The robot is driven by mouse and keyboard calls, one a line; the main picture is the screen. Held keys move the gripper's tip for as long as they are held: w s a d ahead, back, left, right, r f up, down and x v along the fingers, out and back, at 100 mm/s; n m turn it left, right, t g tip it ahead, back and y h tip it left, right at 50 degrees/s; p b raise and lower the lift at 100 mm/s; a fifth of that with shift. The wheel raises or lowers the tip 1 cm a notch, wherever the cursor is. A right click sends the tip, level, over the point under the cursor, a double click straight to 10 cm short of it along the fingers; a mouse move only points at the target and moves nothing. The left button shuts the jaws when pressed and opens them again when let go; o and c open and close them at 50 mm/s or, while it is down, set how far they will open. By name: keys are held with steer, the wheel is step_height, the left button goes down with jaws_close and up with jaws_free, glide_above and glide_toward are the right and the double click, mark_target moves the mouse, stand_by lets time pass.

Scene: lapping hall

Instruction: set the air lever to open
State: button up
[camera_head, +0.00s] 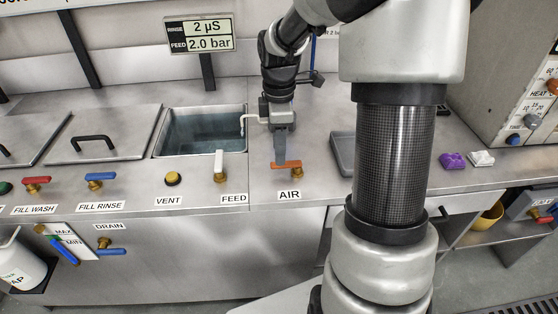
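The air lever (287,164) has an orange handle lying roughly left to right, on the counter just above the AIR label (289,195). My gripper (281,160) points down over the counter, with its fingertips right at or just behind the handle's left half. I cannot tell whether it touches the lever. The fingers show as one narrow grey shape, so their opening is not visible.
To the left are the white feed lever (219,167), the yellow vent knob (172,179) and the blue fill rinse lever (99,180). An open water tank (204,131) lies behind them. A grey tray (342,154) stands at right, partly hidden by my arm.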

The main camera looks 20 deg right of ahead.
mark_target(286, 164)
steer(key=shift+f+b, duration=0.3)
steer(key=shift+f, duration=1.45)
jaws_close()
